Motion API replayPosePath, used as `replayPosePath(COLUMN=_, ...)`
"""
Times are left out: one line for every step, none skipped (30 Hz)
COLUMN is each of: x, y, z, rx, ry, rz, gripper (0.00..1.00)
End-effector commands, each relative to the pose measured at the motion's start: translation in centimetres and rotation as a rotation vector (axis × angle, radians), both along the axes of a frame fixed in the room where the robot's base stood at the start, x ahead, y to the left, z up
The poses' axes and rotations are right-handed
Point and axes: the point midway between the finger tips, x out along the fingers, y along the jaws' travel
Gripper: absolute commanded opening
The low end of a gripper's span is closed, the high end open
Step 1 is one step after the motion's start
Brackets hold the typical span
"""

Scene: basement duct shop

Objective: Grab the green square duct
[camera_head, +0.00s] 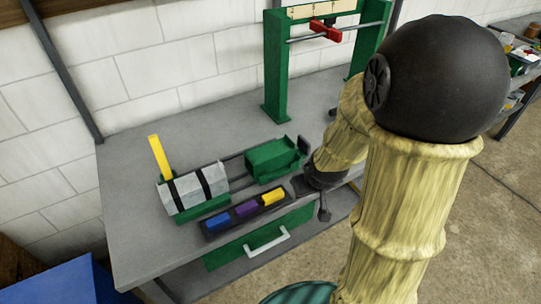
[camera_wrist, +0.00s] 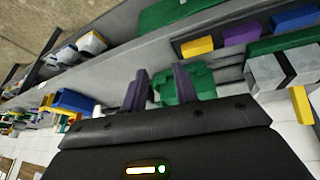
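A green blocky piece (camera_head: 272,160) sits on dark rails on the grey workbench. It is the closest match I see to the green square duct, but I cannot make out an open duct shape. My gripper (camera_head: 303,168) is at its right end, partly hidden by my arm. In the wrist view, the two dark fingers of my gripper (camera_wrist: 160,78) stand apart with a gap between them. The green piece (camera_wrist: 200,84) shows beyond and between them, partly covered by the right finger. I cannot tell whether either finger touches it.
A dark tray (camera_head: 213,235) with blue, purple and yellow blocks lies at the bench's front. A grey strapped piece (camera_head: 190,188) with a yellow upright bar (camera_head: 160,156) stands left. A green frame (camera_head: 276,70) rises at the back. The bench's left end (camera_head: 125,200) is clear.

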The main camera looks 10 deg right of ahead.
Motion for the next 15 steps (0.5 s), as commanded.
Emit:
replayPosePath(x=1.3, y=-1.4, z=0.0, rx=-0.005, ry=-0.038, rz=0.019, gripper=0.29)
replayPosePath(x=2.1, y=-2.0, z=-0.1, rx=-0.007, ry=-0.07, rz=0.038, gripper=0.29)
replayPosePath(x=3.1, y=-2.6, z=-0.3, rx=-0.005, ry=-0.109, rz=0.064, gripper=0.29)
replayPosePath(x=3.8, y=-3.1, z=-0.4, rx=-0.002, ry=-0.141, rz=0.082, gripper=0.29)
replayPosePath(x=4.4, y=-3.6, z=-0.5, rx=0.004, ry=-0.174, rz=0.101, gripper=0.29)
replayPosePath(x=5.2, y=-4.1, z=-0.6, rx=0.016, ry=-0.217, rz=0.123, gripper=0.29)
replayPosePath(x=5.8, y=-4.6, z=-0.6, rx=0.026, ry=-0.252, rz=0.139, gripper=0.29)
replayPosePath(x=6.3, y=-4.9, z=-0.7, rx=0.038, ry=-0.287, rz=0.155, gripper=0.29)
replayPosePath(x=6.9, y=-5.3, z=-0.6, rx=0.057, ry=-0.335, rz=0.175, gripper=0.29)
replayPosePath(x=7.2, y=-5.6, z=-0.6, rx=0.073, ry=-0.373, rz=0.188, gripper=0.29)
replayPosePath(x=7.5, y=-5.9, z=-0.5, rx=0.09, ry=-0.411, rz=0.2, gripper=0.29)
replayPosePath(x=7.9, y=-6.3, z=-0.3, rx=0.116, ry=-0.464, rz=0.214, gripper=0.29)
replayPosePath(x=8.1, y=-6.5, z=-0.1, rx=0.135, ry=-0.503, rz=0.222, gripper=0.29)
replayPosePath(x=8.3, y=-6.7, z=0.1, rx=0.153, ry=-0.541, rz=0.229, gripper=0.29)
replayPosePath(x=8.4, y=-6.9, z=0.4, rx=0.175, ry=-0.587, rz=0.236, gripper=0.29)
